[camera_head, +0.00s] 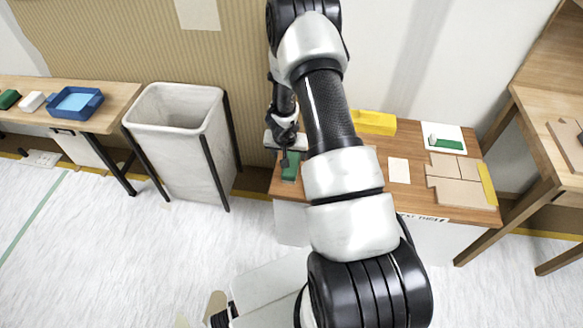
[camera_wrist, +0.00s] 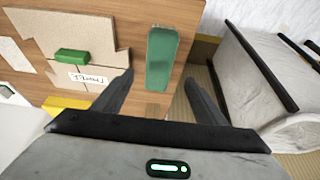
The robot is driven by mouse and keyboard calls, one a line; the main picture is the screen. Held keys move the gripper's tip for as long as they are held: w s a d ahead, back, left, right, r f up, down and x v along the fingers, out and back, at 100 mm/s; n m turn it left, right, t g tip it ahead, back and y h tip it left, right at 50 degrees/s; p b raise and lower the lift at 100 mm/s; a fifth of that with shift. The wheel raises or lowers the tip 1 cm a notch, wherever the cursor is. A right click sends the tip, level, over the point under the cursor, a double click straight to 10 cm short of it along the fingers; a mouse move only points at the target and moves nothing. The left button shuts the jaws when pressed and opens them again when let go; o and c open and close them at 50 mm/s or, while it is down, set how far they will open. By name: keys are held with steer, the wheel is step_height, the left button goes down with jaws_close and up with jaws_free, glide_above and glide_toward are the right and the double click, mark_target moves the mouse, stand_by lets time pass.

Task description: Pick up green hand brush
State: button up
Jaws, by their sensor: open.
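A long green block-like thing, seemingly the green hand brush (camera_wrist: 162,58), lies on the wooden table near its end by the bin. In the head view the green thing (camera_head: 290,166) shows at the table's left end, partly covered by my gripper (camera_head: 286,155). My gripper is open in the wrist view (camera_wrist: 160,77), one finger to each side of the green thing's near end in the picture. Nothing is held. Whether the fingertips are down at its height I cannot tell.
A yellow box (camera_head: 374,122), a white card (camera_head: 399,170) and cardboard pieces (camera_head: 455,190) lie on the table (camera_head: 410,202). A pale bin (camera_head: 180,150) stands left. A blue tray (camera_head: 75,103) is on another table.

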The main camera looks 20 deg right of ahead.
mark_target(291, 161)
steer(key=x, duration=0.4)
steer(key=shift+w+d+f+b, duration=0.1)
steer(key=shift+w+f+b, duration=0.1)
steer(key=shift+f+b, duration=0.15)
steer(key=b+x, duration=0.1)
steer(key=x, duration=0.4)
steer(key=shift+s+d+f+b, duration=0.15)
steer(key=shift+b, duration=0.15)
steer(key=c, duration=1.2)
step_height(291, 161, up, 10)
steer(key=p, duration=0.6)
steer(key=o, duration=0.5)
steer(key=c, duration=0.5)
steer(key=shift+o, duration=0.2)
